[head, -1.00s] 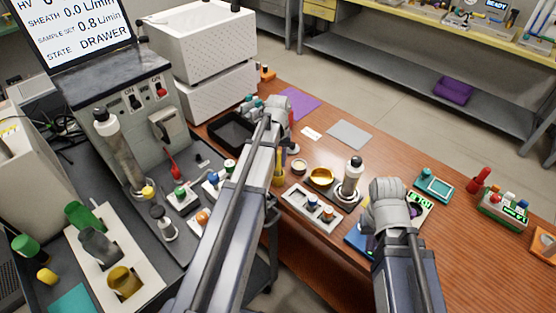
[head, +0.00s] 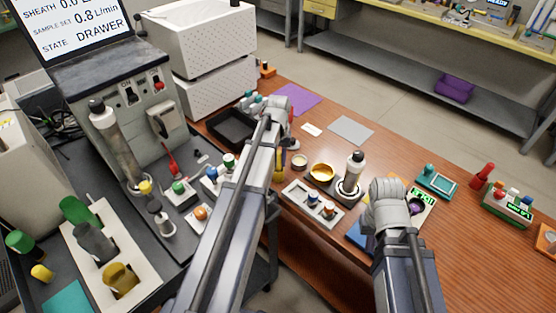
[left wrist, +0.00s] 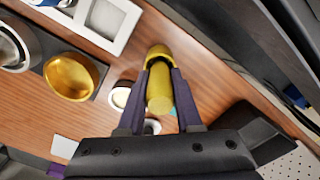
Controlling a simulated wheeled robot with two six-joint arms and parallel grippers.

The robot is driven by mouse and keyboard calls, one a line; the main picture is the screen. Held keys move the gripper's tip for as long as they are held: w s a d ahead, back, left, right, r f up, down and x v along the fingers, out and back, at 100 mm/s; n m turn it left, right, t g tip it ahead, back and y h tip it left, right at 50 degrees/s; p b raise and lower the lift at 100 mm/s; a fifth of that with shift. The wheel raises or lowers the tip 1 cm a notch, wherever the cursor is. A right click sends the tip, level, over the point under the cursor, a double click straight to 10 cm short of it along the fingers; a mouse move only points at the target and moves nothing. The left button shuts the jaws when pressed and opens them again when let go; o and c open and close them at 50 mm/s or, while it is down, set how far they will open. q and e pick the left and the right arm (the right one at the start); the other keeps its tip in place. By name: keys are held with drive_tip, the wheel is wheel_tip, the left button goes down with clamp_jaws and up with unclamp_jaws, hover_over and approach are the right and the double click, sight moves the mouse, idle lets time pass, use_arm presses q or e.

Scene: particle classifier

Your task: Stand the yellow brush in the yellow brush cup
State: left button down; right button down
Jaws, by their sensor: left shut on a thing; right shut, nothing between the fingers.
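The yellow brush (left wrist: 160,88) is a thick yellow cylinder with a wider rounded end, held between the purple fingers of my left gripper (left wrist: 154,95). In the head view its yellow side (head: 280,165) shows just right of my left arm, above the wooden table. The yellow brush cup (head: 121,280) appears to be the yellow one in the pale rack at the lower left, well away from the brush. My left gripper's fingers are mostly hidden in the head view. My right gripper (head: 374,242) is shut and empty near the table's front edge, partly hidden by its wrist.
The pale rack (head: 148,262) also holds green (head: 77,209) and grey (head: 95,241) cups. The analyser (head: 125,110) rises at the left.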

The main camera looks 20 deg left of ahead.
use_arm(q)
drive_tip(key=shift+f+b, duration=0.5)
drive_tip(key=shift+f, duration=0.05)
use_arm(e)
drive_tip(key=shift+f, duration=0.6)
use_arm(q)
drive_tip(key=c, duration=0.5)
unclamp_jaws()
drive_tip(key=shift+r, duration=0.1)
use_arm(e)
drive_tip(key=shift+r, duration=0.1)
use_arm(q)
wheel_tip(320, 180, up, 8)
drive_tip(key=p, duration=0.8)
use_arm(e)
wheel_tip(320, 180, up, 8)
use_arm(q)
drive_tip(key=shift+f, duration=0.2)
use_arm(e)
drive_tip(key=shift+f, duration=0.2)
use_arm(q)
drive_tip(key=s+d+m, duration=0.4)
drive_tip(key=s+d, duration=0.5)
drive_tip(key=d, duration=0.2)
drive_tip(key=s+d+m+y, duration=0.1)
drive_tip(key=s+d+m, duration=0.2)
drive_tip(key=s+d, duration=0.6)
drive_tip(key=d, duration=0.3)
drive_tip(key=shift+d+m, duration=0.3)
drive_tip(key=shift+m, duration=0.1)
